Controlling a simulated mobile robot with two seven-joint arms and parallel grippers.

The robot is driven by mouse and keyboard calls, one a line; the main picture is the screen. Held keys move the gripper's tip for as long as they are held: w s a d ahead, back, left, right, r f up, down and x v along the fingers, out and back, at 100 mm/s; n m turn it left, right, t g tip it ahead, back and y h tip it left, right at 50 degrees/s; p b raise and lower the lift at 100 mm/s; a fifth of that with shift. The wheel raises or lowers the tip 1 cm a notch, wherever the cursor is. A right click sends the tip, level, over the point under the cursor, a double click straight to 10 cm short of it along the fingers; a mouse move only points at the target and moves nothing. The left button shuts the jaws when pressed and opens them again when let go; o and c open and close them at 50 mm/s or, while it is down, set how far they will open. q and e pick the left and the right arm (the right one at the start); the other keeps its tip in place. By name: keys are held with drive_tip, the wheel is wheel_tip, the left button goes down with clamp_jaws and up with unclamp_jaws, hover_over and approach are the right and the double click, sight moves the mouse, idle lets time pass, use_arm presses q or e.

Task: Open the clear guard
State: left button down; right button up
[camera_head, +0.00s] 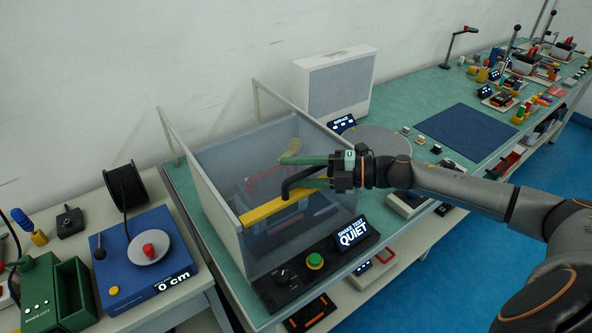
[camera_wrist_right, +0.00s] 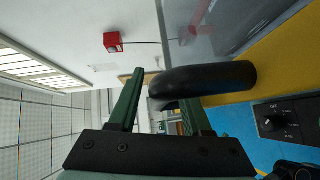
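The clear guard (camera_head: 262,212) is a see-through cover over the grey-walled test box, with a yellow strip along its front edge. It looks down over the box. A black bar handle (camera_head: 292,183) stands up from the yellow strip; it also shows large in the right wrist view (camera_wrist_right: 205,78). My right gripper (camera_head: 312,171) is at the handle, its two green fingers apart. In the wrist view the fingers (camera_wrist_right: 163,92) are spread, with the handle's end reaching across between them and hiding one fingertip. Contact cannot be told. My left gripper is not in view.
A control panel (camera_head: 283,276) with a green button and a display reading QUIET is in front of the box. A blue unit with a black spool (camera_head: 125,186) stands left. A grey round plate (camera_head: 377,139) and dark blue mat (camera_head: 466,131) lie right.

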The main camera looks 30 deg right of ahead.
clamp_jaws()
idle(1.3)
